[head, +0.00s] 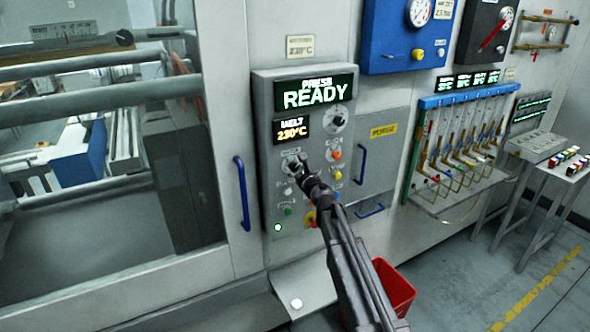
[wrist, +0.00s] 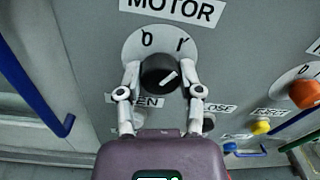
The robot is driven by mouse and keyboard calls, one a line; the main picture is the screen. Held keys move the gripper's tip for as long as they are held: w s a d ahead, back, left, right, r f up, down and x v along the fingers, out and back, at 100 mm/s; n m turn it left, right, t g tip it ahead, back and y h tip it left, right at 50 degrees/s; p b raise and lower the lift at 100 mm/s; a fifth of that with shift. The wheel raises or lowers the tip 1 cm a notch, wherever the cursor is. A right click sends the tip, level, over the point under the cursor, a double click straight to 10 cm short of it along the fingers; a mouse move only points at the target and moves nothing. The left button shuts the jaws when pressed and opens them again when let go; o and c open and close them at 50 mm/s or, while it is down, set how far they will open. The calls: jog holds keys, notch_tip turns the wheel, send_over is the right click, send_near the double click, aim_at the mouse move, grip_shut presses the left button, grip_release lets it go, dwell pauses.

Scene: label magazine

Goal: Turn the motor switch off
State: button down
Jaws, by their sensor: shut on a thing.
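The motor switch (wrist: 160,72) is a round black knob on a pale round plate, under a label reading MOTOR (wrist: 173,8). The plate bears a 0 at upper left and a 1 at upper right. The white line on the knob slants up to the right, towards the side of the 1. My gripper (wrist: 160,78) has one fingertip on each side of the knob and is shut on it. In the head view my gripper (head: 300,172) is at the left middle of the control panel (head: 262,120), and my arm hides part of the panel.
An orange knob (wrist: 305,93) and a yellow button (wrist: 261,127) sit to the right of the switch. A blue handle (wrist: 48,105) stands out at the left. Display text (head: 315,93) reads PRESS READY. A red bin (head: 395,290) stands below the panel.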

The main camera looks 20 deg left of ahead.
jog(key=n, duration=0.7)
jog(key=shift+a, duration=0.1)
jog(key=n, duration=0.6)
jog(key=shift+w+n, duration=0.1)
jog(key=shift+n, duration=0.2)
dwell(0.3)
jog(key=shift+c, duration=1.3)
grip_release()
jog(key=v, duration=0.7)
jog(key=shift+s+d, duration=0.2)
jog(key=shift+d, duration=0.1)
